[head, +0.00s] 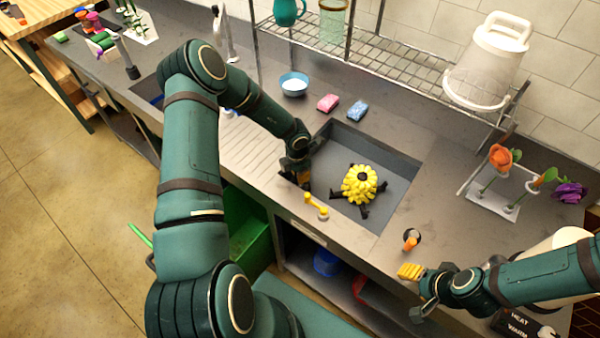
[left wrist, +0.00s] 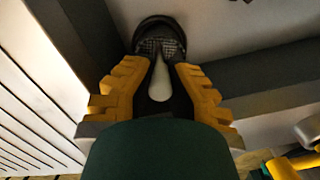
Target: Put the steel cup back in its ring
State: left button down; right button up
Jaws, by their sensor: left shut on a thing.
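My left gripper (head: 295,172) is at the left edge of the sink, pointing down. In the left wrist view its yellow fingers (left wrist: 160,88) are closed around a pale, rounded, handle-like thing (left wrist: 160,80). A dark round end (left wrist: 160,35) with a mesh-like grey face shows just beyond the fingertips. I cannot tell whether they are one piece. I cannot make out a steel cup for certain in either view. A small dark ring (head: 413,234) lies on the counter right of the sink, with an orange thing at it. My right gripper (head: 412,278) is above the counter's front edge, its opening unclear.
The sink (head: 400,190) holds a yellow, many-petalled thing (head: 360,184) with black arms. A yellow tap-like part (head: 316,205) is on the counter front. Blue bowl (head: 293,84), pink sponge (head: 328,103) and blue sponge (head: 357,110) lie behind. A flower rack (head: 500,195) stands right.

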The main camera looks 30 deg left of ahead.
pick_arm(q)
jog(key=c, duration=1.1)
grip_release()
jog(key=shift+o, duration=0.2)
jog(key=shift+r, duration=0.15)
notch_tip(320, 180, up, 12)
jog(key=shift+s+a, duration=0.25)
jog(key=shift+s, duration=0.15)
